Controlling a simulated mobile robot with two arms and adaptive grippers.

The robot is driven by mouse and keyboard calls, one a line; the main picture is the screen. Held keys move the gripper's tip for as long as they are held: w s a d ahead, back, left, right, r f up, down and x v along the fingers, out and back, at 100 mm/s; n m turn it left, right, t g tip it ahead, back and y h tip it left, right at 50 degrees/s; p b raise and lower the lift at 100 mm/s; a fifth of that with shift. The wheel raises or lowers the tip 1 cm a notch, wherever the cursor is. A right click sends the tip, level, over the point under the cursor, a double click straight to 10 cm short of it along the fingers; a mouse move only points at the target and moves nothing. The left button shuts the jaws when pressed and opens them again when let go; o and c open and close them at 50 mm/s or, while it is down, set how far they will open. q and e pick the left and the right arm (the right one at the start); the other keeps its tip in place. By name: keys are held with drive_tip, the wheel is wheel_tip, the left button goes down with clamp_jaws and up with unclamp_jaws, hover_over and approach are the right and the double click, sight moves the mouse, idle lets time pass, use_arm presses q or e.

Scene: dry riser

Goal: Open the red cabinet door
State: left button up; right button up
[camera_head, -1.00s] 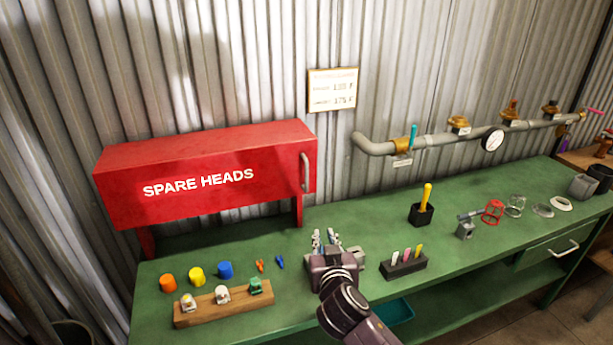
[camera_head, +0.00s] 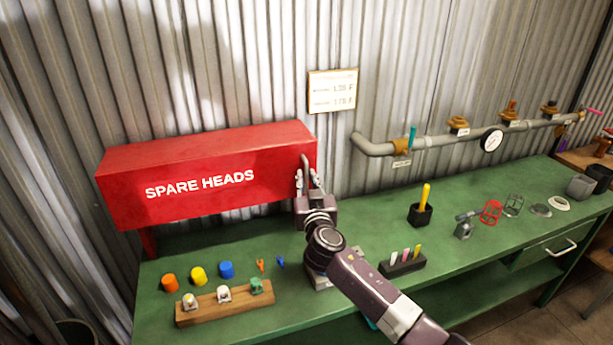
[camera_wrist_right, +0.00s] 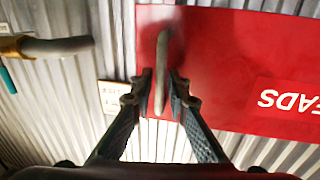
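The red cabinet (camera_head: 130,200), lettered SPARE HEADS, stands on legs on the green bench with its door shut. Its pale vertical handle (camera_head: 304,162) is at the door's right end. My right gripper (camera_head: 309,181) is at the handle's lower part in the head view. In the right wrist view, the handle (camera_wrist_right: 161,75) passes between the two fingers of the gripper (camera_wrist_right: 161,96). The fingers are spread, with a gap on either side of the handle. My left gripper is not in view.
On the green bench (camera_head: 360,215) below are a wooden block (camera_head: 240,300) with sprinkler heads, several coloured caps and a dark holder (camera_head: 405,264). A grey pipe (camera_head: 375,147) with valves runs along the wall to the right.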

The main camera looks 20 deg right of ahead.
drive_tip(key=shift+w, duration=0.2)
drive_tip(key=shift+c, duration=0.6)
clamp_jaws()
drive_tip(key=shift+s, duration=0.1)
